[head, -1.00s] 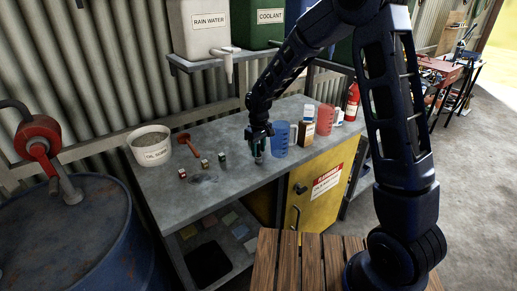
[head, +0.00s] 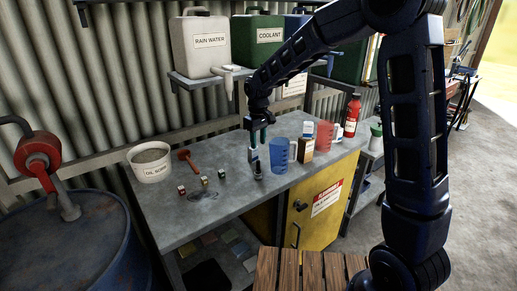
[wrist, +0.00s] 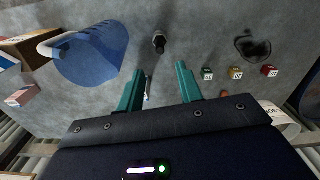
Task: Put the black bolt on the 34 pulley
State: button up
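My gripper (head: 256,158) is above the workbench, pointing down, left of the blue jug. In the wrist view its two teal fingers (wrist: 160,88) are spread apart with no object clamped between them. A small dark upright piece with a paler rim, apparently the black bolt (wrist: 159,42), stands on the bench ahead of the fingertips; in the head view it is partly hidden beneath the gripper. I cannot tell whether it rests on a pulley. Three small tagged pieces, green (wrist: 207,73), yellow (wrist: 236,73) and red (wrist: 269,71), sit on the bench; their numbers are too small to read.
A blue jug (head: 281,155) stands close right of the gripper, with a brown box, a red jug (head: 324,135) and bottles beyond. A dark stain (head: 203,194), a red tool (head: 188,160) and a white bucket (head: 151,163) are left. A shelf with canisters hangs behind.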

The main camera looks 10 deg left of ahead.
jog(key=s+d+r+m+t, duration=0.1)
jog(key=d+r+m, duration=0.1)
jog(key=d+r, duration=0.35)
jog(key=s+d+r+m, duration=0.1)
jog(key=s+d+r, duration=0.1)
jog(key=d, duration=0.7)
jog(key=s+d+r+m+t, duration=0.15)
jog(key=d+r, duration=0.25)
jog(key=d, duration=0.4)
jog(key=s+d+r+m+t, duration=0.1)
jog(key=s+d+m, duration=0.5)
jog(key=s+d, duration=1.1)
jog(key=shift+d+r+t, duration=0.4)
jog(key=shift+d+t, duration=0.1)
jog(key=shift+t, duration=0.05)
